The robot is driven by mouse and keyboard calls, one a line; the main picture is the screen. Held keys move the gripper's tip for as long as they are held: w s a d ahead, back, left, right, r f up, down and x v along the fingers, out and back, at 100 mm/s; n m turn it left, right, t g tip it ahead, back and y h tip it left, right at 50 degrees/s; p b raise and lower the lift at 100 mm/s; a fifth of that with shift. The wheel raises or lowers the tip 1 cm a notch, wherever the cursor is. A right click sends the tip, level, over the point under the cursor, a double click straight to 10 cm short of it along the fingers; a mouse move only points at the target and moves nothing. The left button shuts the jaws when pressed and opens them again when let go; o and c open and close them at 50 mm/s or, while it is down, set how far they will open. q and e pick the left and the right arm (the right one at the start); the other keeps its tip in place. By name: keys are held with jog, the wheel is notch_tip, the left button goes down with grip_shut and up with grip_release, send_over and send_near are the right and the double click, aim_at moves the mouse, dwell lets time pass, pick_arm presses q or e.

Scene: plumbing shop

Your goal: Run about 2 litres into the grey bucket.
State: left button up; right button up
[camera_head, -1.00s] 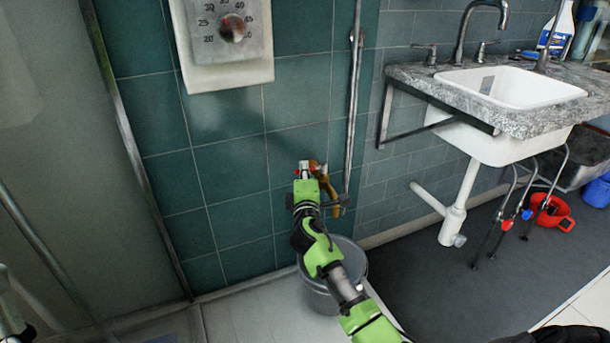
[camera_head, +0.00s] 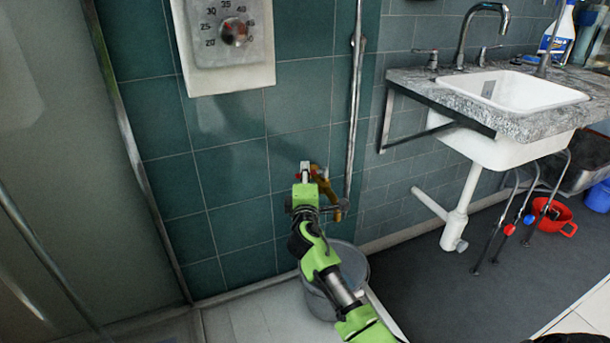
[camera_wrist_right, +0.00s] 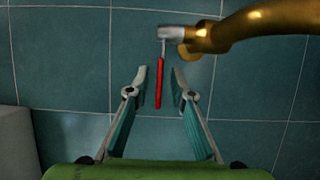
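A brass tap (camera_head: 326,186) sticks out from the green tiled wall; it also shows in the wrist view (camera_wrist_right: 245,28). Its thin red lever (camera_wrist_right: 159,82) hangs down from a silver hub. My right gripper (camera_head: 306,183) is in front of the tap. In the wrist view its fingers (camera_wrist_right: 160,78) are open, one on each side of the lever, with a gap on both sides. The grey bucket (camera_head: 352,262) stands on the floor below the tap, partly hidden behind my right arm. I see no water running, and the bucket's inside is mostly hidden. My left gripper is out of view.
A dial panel (camera_head: 228,45) is on the wall above, and a vertical pipe (camera_head: 355,110) runs beside the tap. A white sink (camera_head: 510,92) in a stone counter stands right. A red pot (camera_head: 553,215) sits on the dark floor mat (camera_head: 440,285). A glass panel is at left.

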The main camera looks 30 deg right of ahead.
jog(key=v, duration=1.2)
